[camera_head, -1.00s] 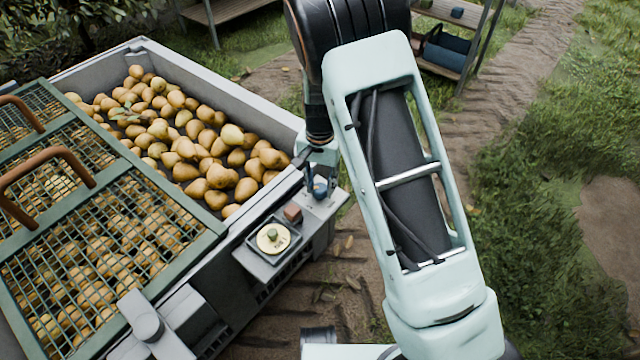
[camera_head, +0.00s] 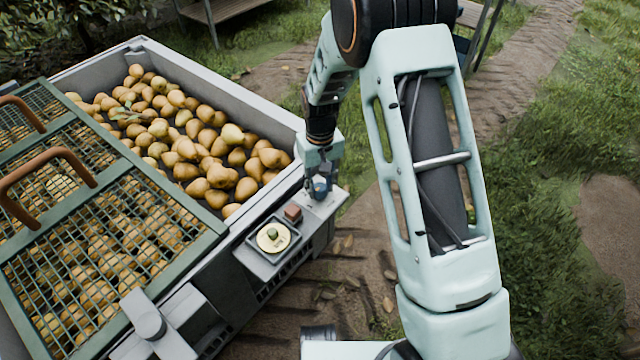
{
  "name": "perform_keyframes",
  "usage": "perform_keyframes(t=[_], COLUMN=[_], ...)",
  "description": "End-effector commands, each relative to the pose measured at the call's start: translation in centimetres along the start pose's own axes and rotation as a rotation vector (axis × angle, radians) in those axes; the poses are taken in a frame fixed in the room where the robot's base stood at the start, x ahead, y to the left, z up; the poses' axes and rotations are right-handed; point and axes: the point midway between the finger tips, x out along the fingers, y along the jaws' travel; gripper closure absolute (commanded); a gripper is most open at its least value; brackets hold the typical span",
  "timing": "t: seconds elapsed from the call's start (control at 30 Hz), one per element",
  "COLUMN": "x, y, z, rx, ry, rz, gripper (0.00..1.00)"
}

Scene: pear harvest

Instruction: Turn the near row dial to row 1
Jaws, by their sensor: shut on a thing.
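A round cream dial (camera_head: 272,238) with a small green knob sits in a square grey frame on a ledge at the bin's near right corner. Its marks are too small to read. My gripper (camera_head: 318,186) is farther right, at the end of the same ledge, pointing down. It is shut on a small blue part (camera_head: 321,184) just above or on the grey plate there. The fingers hide most of this part, and I cannot tell whether it is a second dial's knob. My gripper is apart from the cream dial.
A reddish-brown block (camera_head: 293,213) stands between the cream dial and my gripper. A grey bin (camera_head: 220,90) full of pears (camera_head: 205,150) lies to the left, partly under a green mesh lid (camera_head: 190,215) with brown handles. Dirt and grass lie to the right.

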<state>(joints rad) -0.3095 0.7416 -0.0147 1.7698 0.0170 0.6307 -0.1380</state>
Motion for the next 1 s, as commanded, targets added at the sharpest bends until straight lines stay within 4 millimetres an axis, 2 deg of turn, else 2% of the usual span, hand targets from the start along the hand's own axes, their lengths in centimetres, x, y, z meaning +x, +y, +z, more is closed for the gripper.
perform_keyframes(t=[0.57, 0.6, 0.7, 0.73, 1.0], x=[-0.07, -0.07, -0.06, -0.06, -0.1], y=[0.02, 0.02, 0.01, 0.01, 0.0], z=[-0.13, -0.13, -0.11, -0.1, -0.05], rx=[-0.032, -0.032, -0.031, -0.031, -0.03], ry=[0.003, 0.003, 0.003, 0.002, 0.001], rz=[0.001, 0.001, 0.001, 0.001, 0.0], gripper=[0.94, 0.66, 0.55, 0.53, 0.53])
